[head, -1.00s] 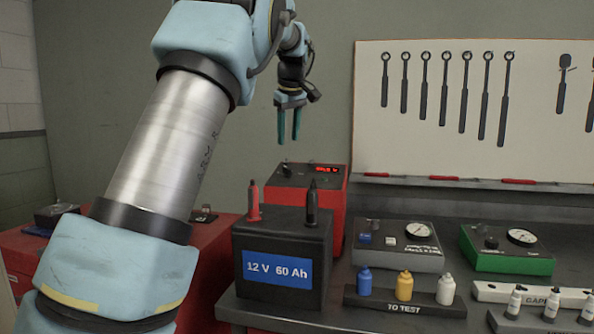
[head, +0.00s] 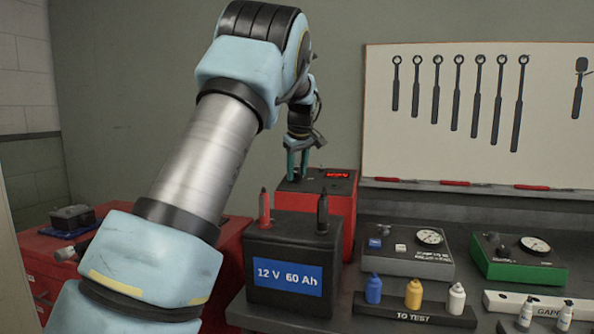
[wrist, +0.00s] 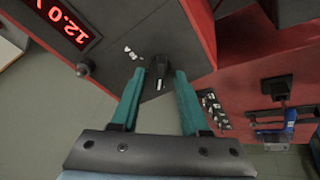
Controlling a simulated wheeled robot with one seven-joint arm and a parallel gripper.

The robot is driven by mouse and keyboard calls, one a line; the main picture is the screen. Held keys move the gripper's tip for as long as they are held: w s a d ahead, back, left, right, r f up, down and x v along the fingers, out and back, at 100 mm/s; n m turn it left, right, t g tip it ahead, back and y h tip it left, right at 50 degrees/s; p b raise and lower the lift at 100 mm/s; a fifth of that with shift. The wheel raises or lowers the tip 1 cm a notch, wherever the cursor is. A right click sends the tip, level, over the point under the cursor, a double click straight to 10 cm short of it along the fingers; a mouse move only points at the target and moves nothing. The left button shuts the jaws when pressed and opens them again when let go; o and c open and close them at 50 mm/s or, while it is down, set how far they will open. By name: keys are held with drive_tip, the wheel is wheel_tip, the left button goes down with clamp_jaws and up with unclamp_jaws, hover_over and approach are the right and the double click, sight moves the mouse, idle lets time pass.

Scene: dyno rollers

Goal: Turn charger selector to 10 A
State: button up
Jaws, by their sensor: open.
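The red charger (head: 330,205) stands on the bench behind the black 12 V 60 Ah battery (head: 290,268). Its lit red display (head: 339,175) also shows in the wrist view (wrist: 66,22), reading about 12.0 V. In the wrist view a black selector knob (wrist: 157,72) with a white pointer mark sits on the charger's grey top panel, with small white markings beside it that I cannot read. My gripper (wrist: 166,90) is open, its two teal fingers pointing down at the panel on either side of the knob. Whether they touch it I cannot tell. In the head view my gripper (head: 298,165) is over the charger's left part.
Red and black clamps (head: 264,209) stand upright on the battery. A grey tester (head: 408,252) and a green-sided tester (head: 515,262) are to the right, with several small bottles (head: 414,294) in front. A red cabinet (head: 110,255) is at left.

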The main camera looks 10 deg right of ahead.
drive_tip(key=shift+c, duration=0.2)
clamp_jaws()
drive_tip(key=shift+m, duration=0.4)
drive_tip(key=m+h, duration=0.1)
drive_tip(key=m, duration=0.3)
drive_tip(key=shift+m, duration=0.3)
drive_tip(key=m+h, duration=0.1)
drive_tip(key=m, duration=0.4)
drive_tip(key=shift+r+m, duration=0.1)
drive_tip(key=shift+m, duration=0.2)
drive_tip(key=m+g+h+p, duration=0.1)
drive_tip(key=m, duration=0.4)
drive_tip(key=shift+d+m, duration=0.1)
drive_tip(key=shift+m, duration=0.2)
drive_tip(key=shift+s+m+g+h+p, duration=0.1)
drive_tip(key=shift+m+g+h+p, duration=0.3)
drive_tip(key=shift+m, duration=1.5)
